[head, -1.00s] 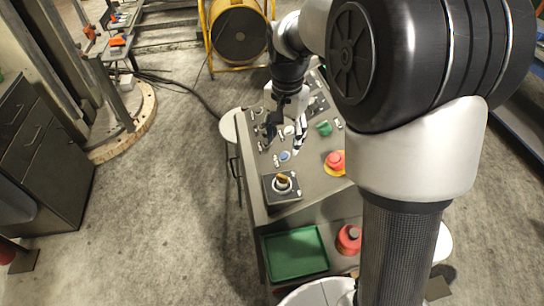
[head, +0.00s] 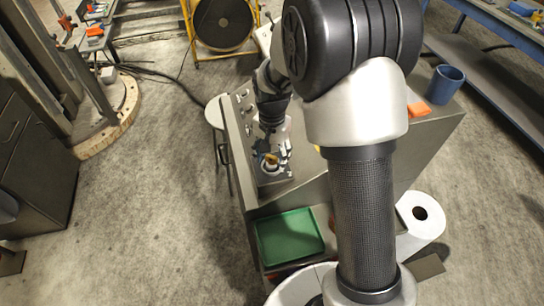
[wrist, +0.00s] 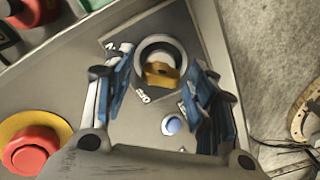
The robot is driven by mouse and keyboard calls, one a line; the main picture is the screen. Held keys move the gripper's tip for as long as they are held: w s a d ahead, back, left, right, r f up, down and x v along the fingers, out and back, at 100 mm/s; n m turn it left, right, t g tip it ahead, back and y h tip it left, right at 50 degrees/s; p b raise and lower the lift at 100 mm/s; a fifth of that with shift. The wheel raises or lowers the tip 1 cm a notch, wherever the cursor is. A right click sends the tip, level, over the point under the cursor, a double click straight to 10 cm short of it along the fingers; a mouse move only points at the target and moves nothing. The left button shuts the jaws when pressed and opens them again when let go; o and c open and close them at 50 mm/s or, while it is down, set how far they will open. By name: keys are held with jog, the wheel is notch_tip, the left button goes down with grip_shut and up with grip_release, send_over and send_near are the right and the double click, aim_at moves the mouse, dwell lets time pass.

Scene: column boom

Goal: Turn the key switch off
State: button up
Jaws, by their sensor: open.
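The key switch (wrist: 160,72) is a yellow-orange handle in a grey ring on a square plate, seen at the upper middle of the wrist view. In the head view its orange part (head: 270,159) shows small at the near end of the console, partly covered by my gripper. My gripper (wrist: 163,84) is open, with one blue-padded finger on each side of the key switch. A gap shows between each finger and the handle in the wrist view. In the head view my gripper (head: 270,145) is over the switch plate. Contact and exact height are unclear.
A blue button (wrist: 171,125) sits close to the switch. A red mushroom button (wrist: 32,150) on a yellow ring is at lower left. In the head view, a green tray (head: 290,236) lies below the console end, and a blue cup (head: 445,84) stands at right.

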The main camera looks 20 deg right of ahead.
jog(key=shift+c, duration=0.2)
jog(key=c, duration=1)
jog(key=shift+n, duration=0.3)
jog(key=n+p, duration=0.1)
jog(key=n, duration=0.2)
jog(key=shift+a+n+p, duration=0.1)
jog(key=shift+n+p, duration=0.2)
jog(key=shift+c, duration=0.2)
jog(key=n+p, duration=0.1)
jog(key=n, duration=0.2)
jog(key=shift+n, duration=0.4)
jog(key=shift+o, duration=0.2)
jog(key=n, duration=0.4)
jog(key=shift+a+p, duration=0.1)
jog(key=shift+p, duration=0.3)
jog(key=shift+n, duration=2.1)
